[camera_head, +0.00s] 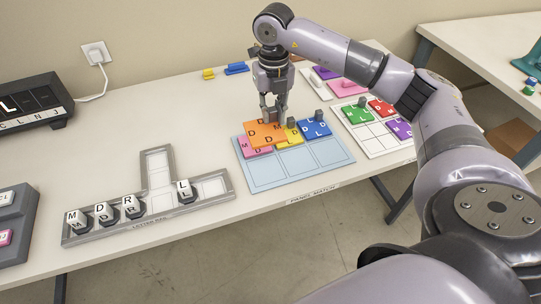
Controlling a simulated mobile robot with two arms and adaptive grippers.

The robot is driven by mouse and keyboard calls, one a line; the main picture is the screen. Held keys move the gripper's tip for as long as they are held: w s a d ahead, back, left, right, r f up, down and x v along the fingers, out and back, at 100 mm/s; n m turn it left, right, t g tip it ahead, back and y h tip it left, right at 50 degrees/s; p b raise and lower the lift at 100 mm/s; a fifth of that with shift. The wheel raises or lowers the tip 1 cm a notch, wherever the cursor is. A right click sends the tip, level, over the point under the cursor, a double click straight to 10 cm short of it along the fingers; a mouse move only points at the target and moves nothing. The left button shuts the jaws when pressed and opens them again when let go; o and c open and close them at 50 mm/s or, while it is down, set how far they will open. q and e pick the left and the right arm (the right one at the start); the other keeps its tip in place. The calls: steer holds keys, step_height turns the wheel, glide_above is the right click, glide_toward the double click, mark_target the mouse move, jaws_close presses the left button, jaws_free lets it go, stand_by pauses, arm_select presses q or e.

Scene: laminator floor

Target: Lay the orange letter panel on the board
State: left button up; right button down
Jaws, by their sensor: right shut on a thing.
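The orange letter panel (264,134) is in my right gripper (272,114), which points down and is shut on it. The panel is tilted in the picture and overlaps the pink panel (259,153) on the light blue board (320,177). I cannot tell whether it touches the board or the panels below. A yellow panel (288,136) and a blue panel (314,129) lie in the board's back row. The front row cells are empty. My left gripper is not in view.
A second, white board (371,138) with green (356,115), red and purple panels stands to the right. A grey letter rail (160,215) with several letter tiles lies at the left front. Loose blocks (236,69) lie at the back edge.

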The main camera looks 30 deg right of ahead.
steer(key=p, duration=0.2)
glide_toward(272, 161)
step_height(272, 161, down, 5)
steer(key=shift+f, duration=0.2)
steer(key=shift+d+f, duration=0.1)
steer(key=shift+f, duration=0.15)
steer(key=shift+f, duration=0.15)
steer(key=c, duration=1.5)
jaws_free()
steer(key=shift+o, duration=0.2)
